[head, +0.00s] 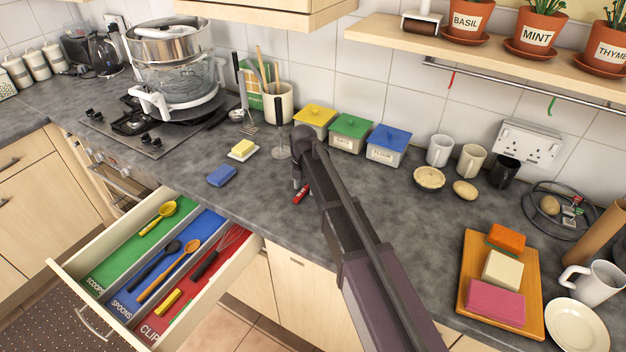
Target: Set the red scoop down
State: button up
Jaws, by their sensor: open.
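A small red item (302,194), which looks like the red scoop, lies on the grey worktop near its front edge. My arm hides part of it, so its full shape does not show. My gripper (297,184) points down just above and beside it, open. I cannot tell whether the fingers touch it. The open drawer (84,248) in front has a green compartment marked SCOOPS with a yellow scoop (160,216), a blue one marked SPOONS with a black and a wooden spoon, and a red one marked CLIPS with a whisk (215,254) and clips.
A blue sponge (221,176) and a butter dish (243,151) lie left of my gripper. Lidded yellow, green and blue boxes (349,133) stand behind. A wooden tray (530,318) with blocks is at right. Worktop between my arm and the tray is clear.

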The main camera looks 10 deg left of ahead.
aim_at(305, 189)
grip_shut()
jog(key=shift+r, duration=0.1)
notch_tip(305, 189, up, 3)
jog(key=p, duration=0.3)
jog(key=shift+r, duration=0.15)
jog(key=shift+s+r+p, duration=0.15)
jog(key=shift+r+p, duration=0.15)
jog(key=shift+p, duration=0.25)
jog(key=s+d, duration=0.2)
jog(key=s, duration=0.2)
jog(key=s+d, duration=0.3)
jog(key=s, duration=0.2)
jog(key=s+d+r+p, duration=0.1)
jog(key=s+d, duration=0.2)
jog(key=s, duration=0.1)
jog(key=shift+s, duration=0.35)
